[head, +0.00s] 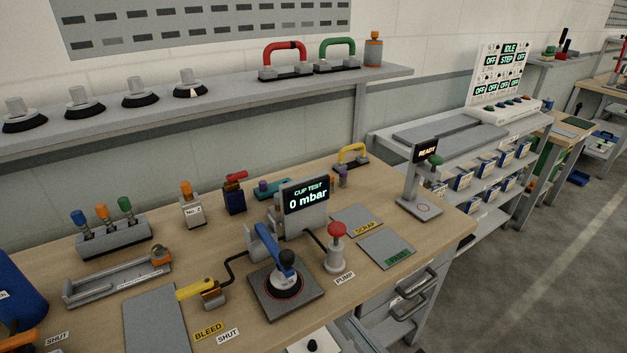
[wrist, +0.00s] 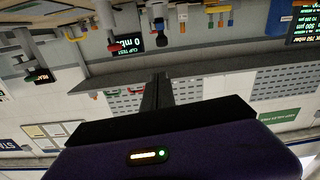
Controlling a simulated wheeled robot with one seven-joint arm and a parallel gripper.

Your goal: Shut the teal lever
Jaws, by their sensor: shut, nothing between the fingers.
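A small teal part (head: 279,187), which looks like the teal lever, lies behind and left of the cup test display on the wooden bench. It sits beside a purple body (head: 262,187) and is partly covered by the display, so I cannot tell its angle. My gripper (wrist: 157,92) shows in the wrist view, with its dark fingers together and nothing between them. The wrist view is upside down and I cannot pick out the teal lever in it. My gripper is not seen in the head view, so its distance from the lever is unclear.
The cup test display (head: 305,200) reads 0 mbar. A red-handled valve (head: 235,192), a yellow lever (head: 197,288) by BLEED and SHUT labels, a red pump button (head: 336,230) and a blue-handled suction cup (head: 283,282) crowd the bench. A shelf (head: 250,95) runs above its back.

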